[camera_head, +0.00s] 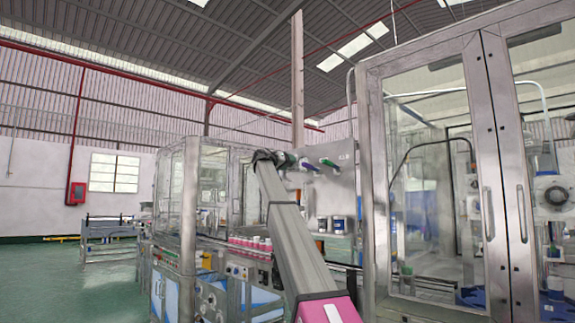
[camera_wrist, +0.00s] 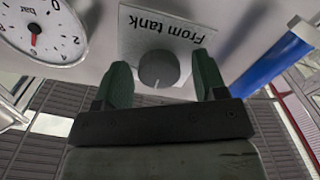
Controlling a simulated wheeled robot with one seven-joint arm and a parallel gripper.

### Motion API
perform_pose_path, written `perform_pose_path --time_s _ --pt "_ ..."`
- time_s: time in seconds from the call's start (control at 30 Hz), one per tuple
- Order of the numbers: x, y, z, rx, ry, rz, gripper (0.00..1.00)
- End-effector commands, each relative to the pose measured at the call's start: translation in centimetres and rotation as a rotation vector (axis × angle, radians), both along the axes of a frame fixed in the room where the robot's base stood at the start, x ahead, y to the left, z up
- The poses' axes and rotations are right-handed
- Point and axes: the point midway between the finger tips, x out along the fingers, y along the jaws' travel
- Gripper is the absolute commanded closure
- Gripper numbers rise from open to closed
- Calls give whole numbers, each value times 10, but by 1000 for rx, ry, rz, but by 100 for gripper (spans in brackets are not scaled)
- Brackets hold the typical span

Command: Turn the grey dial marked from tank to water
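The grey dial (camera_wrist: 159,69) is a round knob on a pale square plate (camera_wrist: 140,30) marked "From tank", which reads upside down in the wrist view. A thin light line shows on the dial's lower edge in that view. My gripper (camera_wrist: 164,78) is open, with one green-tipped finger on each side of the dial. Gaps show between the fingers and the dial, and nothing is held. In the head view, my arm reaches up to a metal panel (camera_head: 345,190); the dial cannot be made out there.
A pressure gauge (camera_wrist: 38,28) marked "bar", with a red needle, is left of the plate. A blue cylinder (camera_wrist: 272,60) is on the right. In the head view, a glazed metal cabinet (camera_head: 370,150) stands close on the right. Green floor (camera_head: 70,270) is clear at left.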

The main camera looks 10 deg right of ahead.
Motion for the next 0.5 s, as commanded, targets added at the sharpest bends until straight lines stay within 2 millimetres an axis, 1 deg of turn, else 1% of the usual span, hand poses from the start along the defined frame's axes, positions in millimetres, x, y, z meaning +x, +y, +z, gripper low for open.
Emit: perform_pose_path --time_s 0.17,0.27,0.37,0.5 --pt "-4 5 0 0 0 0 35" --pt "-10 13 -1 0 0 0 35" --pt "-19 24 -1 -1 -1 0 35" --pt "-34 45 -1 0 0 1 35"
